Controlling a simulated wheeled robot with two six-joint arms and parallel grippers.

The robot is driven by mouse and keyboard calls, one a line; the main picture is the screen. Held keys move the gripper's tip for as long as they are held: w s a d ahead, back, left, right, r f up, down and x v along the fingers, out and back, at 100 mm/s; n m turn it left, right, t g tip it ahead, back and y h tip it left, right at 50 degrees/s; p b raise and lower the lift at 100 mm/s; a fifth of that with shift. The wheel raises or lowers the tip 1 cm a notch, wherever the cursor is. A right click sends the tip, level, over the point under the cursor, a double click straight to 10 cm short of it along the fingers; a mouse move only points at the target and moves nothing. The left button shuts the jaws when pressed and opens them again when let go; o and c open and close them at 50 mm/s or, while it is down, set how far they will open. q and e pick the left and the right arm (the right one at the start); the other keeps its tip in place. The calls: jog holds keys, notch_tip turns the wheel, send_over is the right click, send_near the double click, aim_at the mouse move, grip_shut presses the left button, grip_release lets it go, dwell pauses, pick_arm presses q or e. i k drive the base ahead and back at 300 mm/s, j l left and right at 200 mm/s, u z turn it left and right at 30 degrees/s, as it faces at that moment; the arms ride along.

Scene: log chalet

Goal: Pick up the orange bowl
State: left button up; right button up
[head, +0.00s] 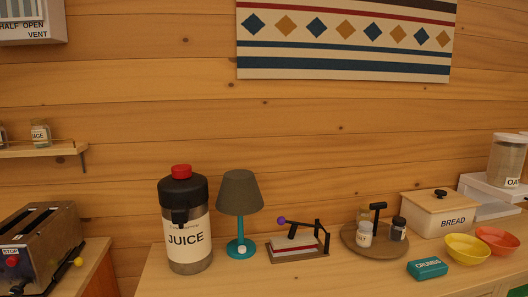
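An orange-red bowl (497,241) sits upright near the right end of the wooden counter. A yellow bowl (466,250) stands just left of it; their rims look close, and I cannot tell if they touch. The bowl looks empty from here. Neither of my grippers shows in the head view.
The counter (375,281) also bears a juice dispenser (186,220), lamp (240,205), small press-like device (298,244), round caddy (362,238), bread box (440,212), teal crumbs box (427,268) and oat jar (507,160). A toaster (40,245) stands apart at left. The counter's front middle is clear.

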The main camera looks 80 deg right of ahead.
aim_at(500, 243)
jog(key=k+z, duration=0.15)
jog(key=z, duration=0.3)
jog(key=k+z, duration=0.2)
jog(key=z, duration=0.25)
jog(key=k+l+z, duration=0.1)
jog(key=z, duration=0.35)
jog(key=k+l+z, duration=0.15)
jog(key=z, duration=0.25)
jog(key=k+l+z, duration=0.2)
jog(key=z, duration=0.25)
jog(key=k+l+z, duration=0.15)
jog(key=l, duration=0.3)
jog(key=k+l+z, duration=0.1)
jog(key=l, duration=0.4)
jog(key=k+l+z, duration=0.15)
jog(key=l, duration=0.35)
jog(key=k+l+z, duration=0.1)
jog(key=k+l, duration=0.15)
jog(key=l, duration=0.3)
jog(key=k+l+z, duration=0.15)
jog(key=l, duration=0.35)
jog(key=l+z, duration=0.15)
jog(key=l, duration=0.4)
jog(key=k+l, duration=0.1)
jog(key=l, duration=0.4)
